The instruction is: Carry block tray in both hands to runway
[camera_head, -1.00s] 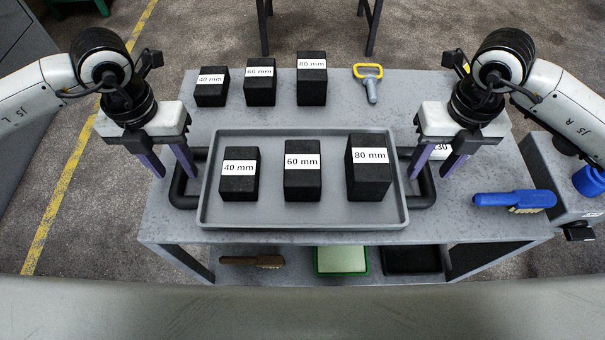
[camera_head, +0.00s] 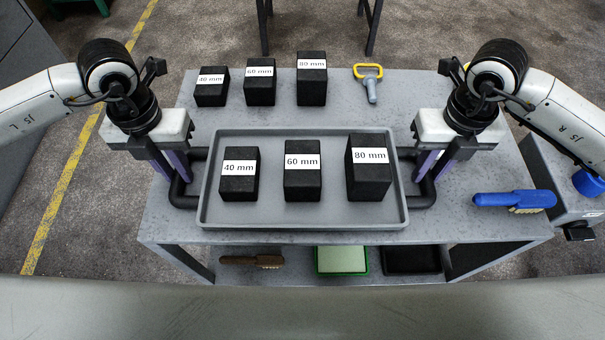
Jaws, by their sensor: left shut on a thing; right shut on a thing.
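The grey block tray (camera_head: 302,217) lies on the grey table. It holds three black blocks in a row: the 40 mm block (camera_head: 239,185), the 60 mm block (camera_head: 303,184) and the 80 mm block (camera_head: 370,182). A black handle bar sticks out at each end of the tray. My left gripper (camera_head: 180,168) is shut on the left handle (camera_head: 178,197). My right gripper (camera_head: 428,168) is shut on the right handle (camera_head: 428,192). The gripper bodies partly hide the handles and fingertips. I see no gap between tray and table.
Three more labelled black blocks (camera_head: 261,90) stand on the table (camera_head: 340,110) behind the tray, with a yellow-handled tool (camera_head: 370,80) beside them. A blue brush (camera_head: 514,200) lies at the right. The lower shelf holds a green tray (camera_head: 341,260), a dark tray (camera_head: 411,260) and a brown brush (camera_head: 252,261).

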